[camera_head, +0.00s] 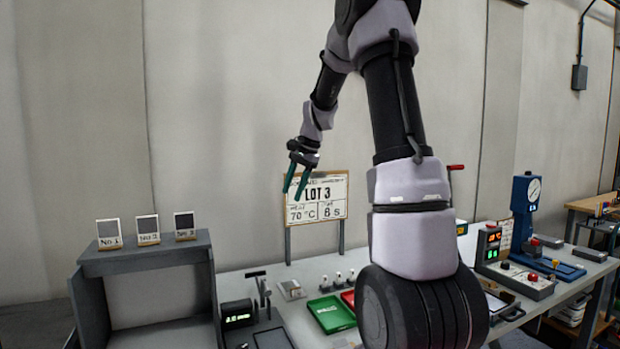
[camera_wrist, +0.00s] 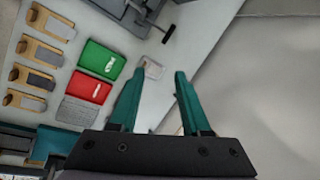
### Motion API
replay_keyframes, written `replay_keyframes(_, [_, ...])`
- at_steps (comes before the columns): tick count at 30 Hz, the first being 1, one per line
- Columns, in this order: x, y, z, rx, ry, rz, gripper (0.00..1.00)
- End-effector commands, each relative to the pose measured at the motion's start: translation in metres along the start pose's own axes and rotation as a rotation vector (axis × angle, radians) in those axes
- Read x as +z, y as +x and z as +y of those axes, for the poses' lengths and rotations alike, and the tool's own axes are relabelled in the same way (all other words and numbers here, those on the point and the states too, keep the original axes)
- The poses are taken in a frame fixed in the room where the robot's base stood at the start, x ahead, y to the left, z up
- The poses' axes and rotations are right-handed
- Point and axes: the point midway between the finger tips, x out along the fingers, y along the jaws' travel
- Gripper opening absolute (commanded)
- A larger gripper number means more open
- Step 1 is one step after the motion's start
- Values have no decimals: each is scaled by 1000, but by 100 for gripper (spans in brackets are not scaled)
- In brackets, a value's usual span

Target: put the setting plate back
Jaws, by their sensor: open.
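My gripper (camera_head: 294,190) is open and empty, raised in front of the wall and beside the LOT 3 sign (camera_head: 318,199). Its two green fingers also show apart in the wrist view (camera_wrist: 159,76). I cannot tell for sure which thing is the setting plate. A small pale plate-like piece (camera_head: 291,290) lies on the bench below the gripper, and it shows near the fingertips in the wrist view (camera_wrist: 153,68).
A green tray (camera_head: 331,314) and a red tray (camera_wrist: 88,88) lie on the bench. A lever device (camera_head: 262,292) with a green display stands left of them. A control box (camera_head: 489,244) and blue gauge press (camera_head: 525,205) stand at right. My arm hides the bench's middle.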

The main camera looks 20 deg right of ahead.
Motion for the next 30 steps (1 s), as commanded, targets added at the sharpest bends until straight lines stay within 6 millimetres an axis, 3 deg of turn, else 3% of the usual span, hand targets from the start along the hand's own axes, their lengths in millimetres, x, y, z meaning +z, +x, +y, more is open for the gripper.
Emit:
replay_keyframes(1, [22,-24,6,-21,-57,24,47])
replay_keyframes(6, [85,-78,38,-73,-239,96,47])
replay_keyframes(10, [130,-107,71,-109,-377,156,47])
replay_keyframes(15, [180,-128,121,-150,-549,238,47])
replay_keyframes(21, [214,-132,166,-179,-691,312,47])
replay_keyframes(30, [223,-130,181,-186,-738,338,47])
